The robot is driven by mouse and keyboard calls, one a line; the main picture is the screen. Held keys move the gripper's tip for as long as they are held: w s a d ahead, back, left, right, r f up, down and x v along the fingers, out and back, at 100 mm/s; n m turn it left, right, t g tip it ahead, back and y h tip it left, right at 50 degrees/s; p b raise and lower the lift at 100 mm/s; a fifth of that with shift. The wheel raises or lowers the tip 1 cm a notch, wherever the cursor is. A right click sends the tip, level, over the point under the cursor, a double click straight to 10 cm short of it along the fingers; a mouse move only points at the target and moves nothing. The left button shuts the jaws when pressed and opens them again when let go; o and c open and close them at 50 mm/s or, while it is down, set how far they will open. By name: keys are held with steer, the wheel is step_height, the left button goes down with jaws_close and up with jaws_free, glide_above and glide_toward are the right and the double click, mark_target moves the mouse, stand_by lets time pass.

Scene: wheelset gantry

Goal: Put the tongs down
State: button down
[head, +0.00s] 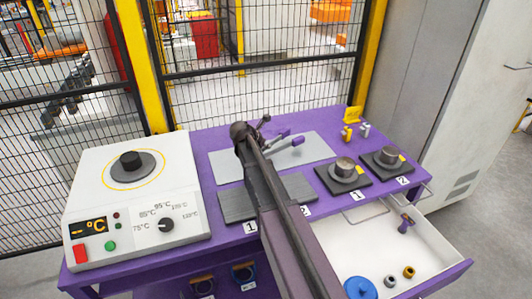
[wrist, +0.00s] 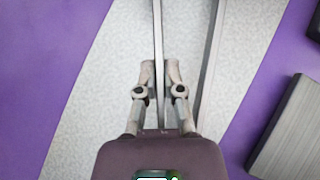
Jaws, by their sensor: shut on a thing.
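The tongs (head: 298,141) have purple handle ends, seen just right of my gripper (head: 262,128) in the head view. In the wrist view, two long metal bars of the tongs (wrist: 213,50) run up the picture over a pale speckled mat (wrist: 105,70). My gripper (wrist: 160,70) is shut on the left bar, and the other bar passes just right of the right finger. The mat (head: 314,151) lies on the purple table. My arm hides part of the tongs in the head view. I cannot tell whether they touch the mat.
Two dark grey plates (head: 237,206) lie in front of the mat. Two round metal parts on dark bases (head: 344,170) stand to the right. A white heater box (head: 130,200) fills the left. An open drawer (head: 440,252) with small parts juts out at front right. Mesh fencing stands behind.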

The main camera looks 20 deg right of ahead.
steer(key=shift+f+b, duration=0.95)
steer(key=shift+f, duration=0.3)
steer(key=shift+f, duration=0.15)
steer(key=c, duration=0.8)
jaws_free()
steer(key=shift+o, duration=0.2)
steer(key=shift+r, duration=0.2)
steer(key=shift+s+a+r+p, duration=0.1)
steer(key=shift+a+r+p, duration=0.15)
steer(key=shift+r+p, duration=0.15)
steer(key=p+v, duration=0.7)
steer(key=v, duration=0.4)
steer(key=shift+s+p, duration=0.1)
steer(key=shift+p, duration=0.3)
steer(key=shift+f, duration=0.1)
